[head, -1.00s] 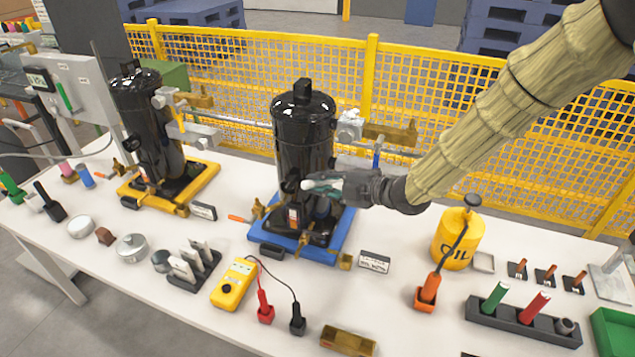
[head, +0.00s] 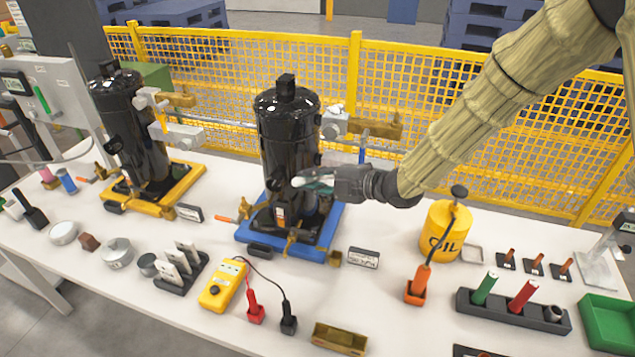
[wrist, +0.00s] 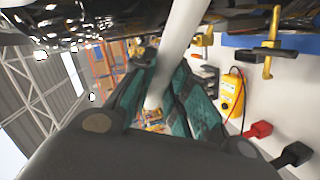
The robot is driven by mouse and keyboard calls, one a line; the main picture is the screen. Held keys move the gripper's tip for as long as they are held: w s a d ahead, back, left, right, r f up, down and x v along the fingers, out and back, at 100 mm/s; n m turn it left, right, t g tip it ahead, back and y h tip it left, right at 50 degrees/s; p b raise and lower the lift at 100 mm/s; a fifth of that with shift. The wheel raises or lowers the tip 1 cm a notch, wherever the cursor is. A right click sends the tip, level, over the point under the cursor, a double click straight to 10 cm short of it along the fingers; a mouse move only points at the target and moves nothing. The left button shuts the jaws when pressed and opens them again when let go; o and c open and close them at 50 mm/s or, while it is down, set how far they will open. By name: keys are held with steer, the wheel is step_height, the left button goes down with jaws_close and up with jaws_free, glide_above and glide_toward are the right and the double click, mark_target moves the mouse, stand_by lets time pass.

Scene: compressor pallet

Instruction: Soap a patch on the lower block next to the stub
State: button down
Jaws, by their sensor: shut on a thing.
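My gripper (head: 318,180) is shut on a slim white thing (wrist: 180,45), held between its teal fingers in the wrist view. The gripper is in front of the lower part of the middle black compressor (head: 287,125), which stands upright on a blue base plate (head: 250,240). I cannot tell whether the white thing touches it. A grey block (head: 334,122) with a brass piece sits at the compressor's right side, above my gripper. The stub and the lower block cannot be told apart clearly; my gripper covers part of that area.
Another black compressor (head: 137,130) stands on a yellow base at left. The yellow meter (head: 222,287), yellow oil can (head: 446,230) and marker rack (head: 513,312) stand on the white table. A yellow mesh fence (head: 400,90) runs behind. Brass clamps sit around the blue base.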

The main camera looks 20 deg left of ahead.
steer(key=a+b, duration=0.1)
steer(key=a, duration=0.4)
steer(key=shift+w, duration=0.1)
stand_by(0.5)
steer(key=s+b, duration=0.2)
steer(key=s, duration=0.4)
steer(key=shift+a, duration=0.15)
stand_by(0.4)
steer(key=shift+s, duration=0.1)
steer(key=s+b, duration=0.1)
steer(key=s, duration=0.2)
stand_by(0.5)
steer(key=shift+w, duration=0.15)
stand_by(0.5)
